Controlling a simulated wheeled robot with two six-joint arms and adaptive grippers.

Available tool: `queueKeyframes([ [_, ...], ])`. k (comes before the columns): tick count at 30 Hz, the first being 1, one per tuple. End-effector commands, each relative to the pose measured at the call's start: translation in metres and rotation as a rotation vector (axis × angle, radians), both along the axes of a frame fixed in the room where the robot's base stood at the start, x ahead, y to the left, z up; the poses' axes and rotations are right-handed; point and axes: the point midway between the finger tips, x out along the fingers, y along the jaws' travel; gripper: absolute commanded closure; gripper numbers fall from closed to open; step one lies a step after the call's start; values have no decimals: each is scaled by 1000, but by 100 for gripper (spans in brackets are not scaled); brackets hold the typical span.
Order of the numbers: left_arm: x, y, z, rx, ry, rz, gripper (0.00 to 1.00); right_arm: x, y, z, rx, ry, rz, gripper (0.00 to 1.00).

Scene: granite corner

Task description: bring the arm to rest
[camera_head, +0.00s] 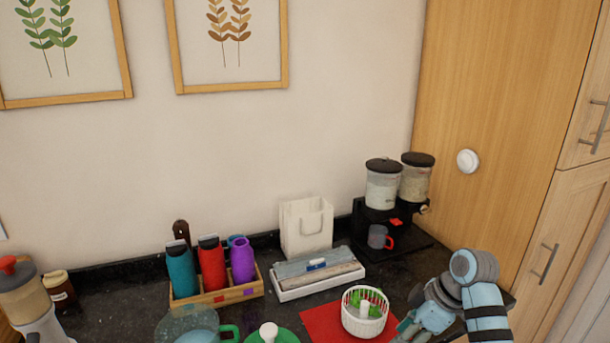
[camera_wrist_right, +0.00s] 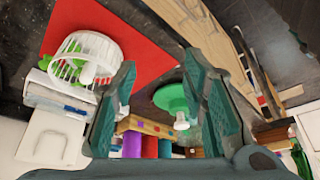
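My right arm (camera_head: 480,295) comes in at the lower right of the head view. Its gripper (camera_head: 405,328) is low beside the white salad-spinner basket, partly cut off by the bottom edge. In the right wrist view the gripper (camera_wrist_right: 163,70) has its two dark teal fingers spread apart with nothing held between them. A green lid with a white knob (camera_wrist_right: 172,100) shows beyond the gap. The white basket (camera_wrist_right: 85,60) with green contents is to the left of the fingers in that view. My left arm and gripper do not show.
The basket (camera_head: 364,312) stands on a red mat (camera_head: 322,320). Nearby are a dispenser stand with a mug (camera_head: 380,237), a wrap box (camera_head: 318,273), a white bag (camera_head: 306,228) and a wooden crate (camera_head: 217,298) of bottles. A wooden cabinet (camera_head: 500,130) bounds the right side.

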Motion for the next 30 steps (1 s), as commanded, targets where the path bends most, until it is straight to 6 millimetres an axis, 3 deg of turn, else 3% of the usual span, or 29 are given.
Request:
queueKeyframes([
  [11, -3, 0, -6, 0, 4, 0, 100, -6, -8, -80, 7, 64, -204, 61],
  [14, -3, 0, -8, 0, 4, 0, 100, -12, -10, -116, 3, 89, -285, 61],
  [20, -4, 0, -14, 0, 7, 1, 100, -44, -22, -214, -32, 148, -500, 61],
  [23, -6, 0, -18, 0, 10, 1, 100, -78, -31, -276, -67, 180, -629, 61],
  [26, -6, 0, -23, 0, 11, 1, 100, -138, -44, -351, -122, 208, -776, 61],
  [27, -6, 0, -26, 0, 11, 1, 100, -171, -50, -382, -149, 214, -835, 61],
  [29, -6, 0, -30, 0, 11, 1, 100, -226, -58, -423, -188, 221, -916, 61],
  [30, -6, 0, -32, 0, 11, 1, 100, -264, -61, -446, -211, 222, -962, 61],
])
